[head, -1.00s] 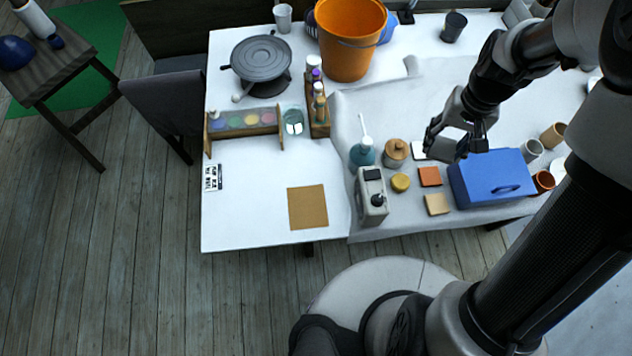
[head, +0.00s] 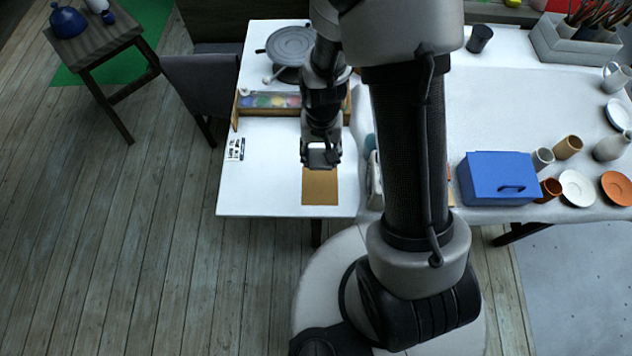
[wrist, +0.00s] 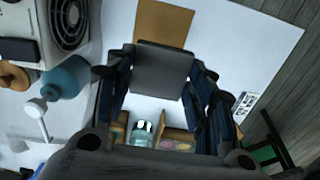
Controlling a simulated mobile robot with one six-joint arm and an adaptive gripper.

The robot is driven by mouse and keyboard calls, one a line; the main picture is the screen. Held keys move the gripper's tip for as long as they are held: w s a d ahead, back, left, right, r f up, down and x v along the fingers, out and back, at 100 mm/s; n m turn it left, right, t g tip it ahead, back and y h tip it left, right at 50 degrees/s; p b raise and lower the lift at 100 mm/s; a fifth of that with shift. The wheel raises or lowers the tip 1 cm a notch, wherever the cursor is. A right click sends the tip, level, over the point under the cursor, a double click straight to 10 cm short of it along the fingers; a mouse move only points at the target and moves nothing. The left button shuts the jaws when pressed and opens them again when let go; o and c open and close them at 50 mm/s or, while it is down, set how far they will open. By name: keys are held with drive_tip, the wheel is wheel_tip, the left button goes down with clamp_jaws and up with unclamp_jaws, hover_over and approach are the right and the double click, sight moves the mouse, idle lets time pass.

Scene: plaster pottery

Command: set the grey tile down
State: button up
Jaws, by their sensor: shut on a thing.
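My gripper (head: 321,160) is over the far edge of a flat brown square (head: 320,188) on the white table. In the wrist view, my gripper (wrist: 163,75) is shut on the grey tile (wrist: 163,70), which sits between the two fingers. The tile's plain dark grey face fills much of the gap. The brown square (wrist: 165,22) shows beyond the tile in the wrist view, partly covered by it. The tile appears held above the table; its exact height is hard to tell.
A paint rack (head: 270,104) stands behind my gripper. A white device with a fan grille (wrist: 45,25) and a blue bottle (wrist: 66,78) stand to one side. A blue box (head: 497,178) and several cups are further right.

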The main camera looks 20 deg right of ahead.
sight(320, 185)
wheel_tip(320, 185, down, 16)
drive_tip(key=b, duration=0.4)
drive_tip(key=shift+w+r, duration=0.1)
drive_tip(key=shift+r, duration=0.1)
drive_tip(key=shift+f, duration=0.15)
drive_tip(key=o, duration=1.1)
